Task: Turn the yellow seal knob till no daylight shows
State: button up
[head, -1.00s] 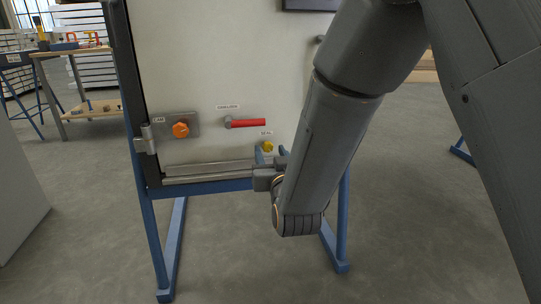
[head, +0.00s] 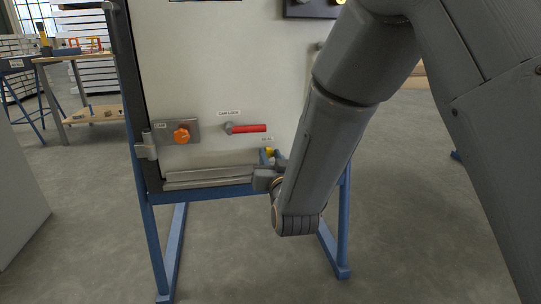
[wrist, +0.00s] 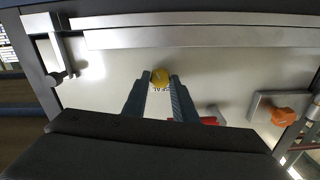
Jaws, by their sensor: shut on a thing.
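The yellow seal knob (head: 269,151) sits low on the pale panel, under the SEAL label, partly hidden by my gripper in the head view. In the wrist view the knob (wrist: 160,76) shows between my two finger ends. My gripper (wrist: 160,84) is shut on it, a finger on each side; it also shows in the head view (head: 270,156). Grey seal strips (head: 210,178) run along the panel's bottom edge and show in the wrist view (wrist: 200,38). A dark line runs between the strips; I cannot tell whether daylight shows there.
An orange cam knob (head: 181,135) on a metal plate and a red cam lock lever (head: 248,128) are on the same panel. In the wrist view the lever (wrist: 207,121) is close to my right finger. A blue stand (head: 174,245) holds the panel. The floor around is clear.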

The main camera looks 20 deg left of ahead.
jog(key=shift+m+p, duration=0.45)
jog(key=shift+m, duration=0.65)
jog(key=o, duration=1)
jog(key=shift+o, duration=0.2)
jog(key=p+v, duration=0.2)
jog(key=v, duration=0.6)
jog(key=shift+w, duration=0.15)
